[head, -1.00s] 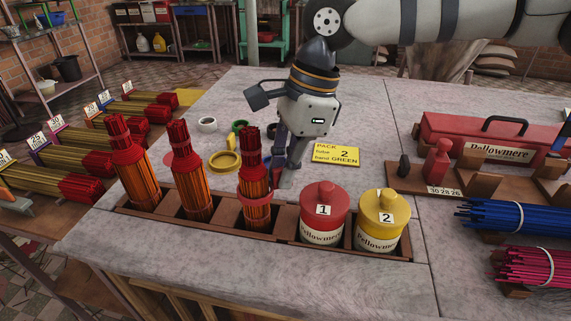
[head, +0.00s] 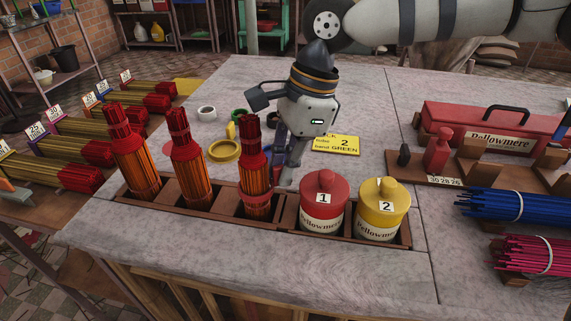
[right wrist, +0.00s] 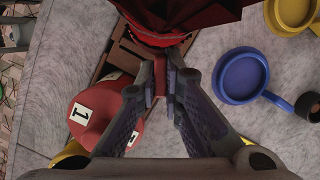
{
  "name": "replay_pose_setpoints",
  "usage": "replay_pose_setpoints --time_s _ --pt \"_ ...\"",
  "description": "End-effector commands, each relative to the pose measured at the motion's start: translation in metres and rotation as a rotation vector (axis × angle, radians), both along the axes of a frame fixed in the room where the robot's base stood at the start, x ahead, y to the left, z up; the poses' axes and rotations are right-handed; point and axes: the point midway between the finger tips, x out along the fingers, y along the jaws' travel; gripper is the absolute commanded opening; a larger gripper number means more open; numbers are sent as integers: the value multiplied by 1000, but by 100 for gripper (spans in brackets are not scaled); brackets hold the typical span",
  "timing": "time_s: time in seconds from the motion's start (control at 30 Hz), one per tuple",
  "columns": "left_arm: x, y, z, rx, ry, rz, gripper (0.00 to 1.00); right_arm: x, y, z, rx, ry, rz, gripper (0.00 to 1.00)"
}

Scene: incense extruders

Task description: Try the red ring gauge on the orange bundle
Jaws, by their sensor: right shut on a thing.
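Three orange bundles with dark red tops stand in a wooden rack (head: 283,228). The rightmost orange bundle (head: 256,165) is upright in its slot, closest to my right gripper (head: 283,185). The red ring gauge (right wrist: 160,40) shows as a red arc at that bundle in the right wrist view, and as a red band low on the bundle in the head view (head: 256,190). It appears to be around the bundle; its far side is hidden. My right gripper (right wrist: 161,78) is shut on the gauge's red handle, just beside the bundle. My left gripper is not in view.
A red canister (head: 322,205) and a yellow canister (head: 381,210) stand close on the right in the rack. A yellow ring (head: 224,151), a white ring (head: 206,113) and a blue ring (right wrist: 240,75) lie on the table. A yellow card (head: 337,146) lies behind.

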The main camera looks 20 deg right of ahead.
Motion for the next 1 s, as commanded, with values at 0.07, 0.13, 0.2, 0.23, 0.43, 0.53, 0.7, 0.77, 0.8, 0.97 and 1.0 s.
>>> replay_pose_setpoints --time_s 0.07,0.13,0.2,0.23,0.43,0.53,0.7,0.77,0.8,0.97,1.0 --pt "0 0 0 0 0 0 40 0 0 0 0 0 0 0" --pt "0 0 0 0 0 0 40 0 0 0 0 0 0 0" --pt "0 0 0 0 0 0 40 0 0 0 0 0 0 0" --pt "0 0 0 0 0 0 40 0 0 0 0 0 0 0" --pt "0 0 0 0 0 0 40 0 0 0 0 -1 0 0" --pt "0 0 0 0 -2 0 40 1 0 5 0 -2 0 0" --pt "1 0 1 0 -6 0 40 1 0 19 0 -3 -1 0" --pt "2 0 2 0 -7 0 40 1 0 23 0 -4 0 0" --pt "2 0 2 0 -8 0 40 1 0 26 0 -4 0 0" --pt "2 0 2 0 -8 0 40 1 0 38 0 -3 -2 0" --pt "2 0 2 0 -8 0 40 1 0 42 0 -3 -1 0"
